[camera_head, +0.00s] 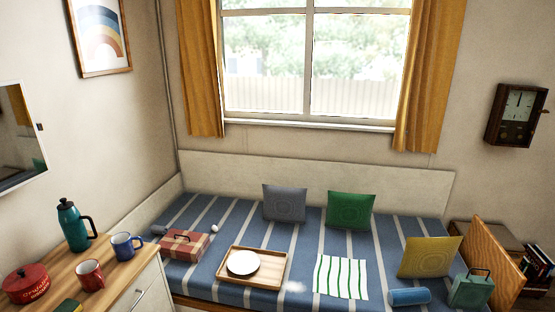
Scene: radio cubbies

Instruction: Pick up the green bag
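The green bag (470,289) is a boxy teal-green thing with a handle on top. It stands at the right front end of the striped daybed (225,211), in the lower right of the head view. It is beside the blue roll (409,297) and in front of the mustard cushion (429,257). The wooden end board (497,262) is just to its right. Neither of my grippers shows in the head view.
On the daybed are a green cushion (350,210), a grey cushion (284,203), a striped cloth (340,278), a wooden tray (272,283) with a white plate, and a checked box (185,246). A dresser (132,271) with mugs and a flask stands at left.

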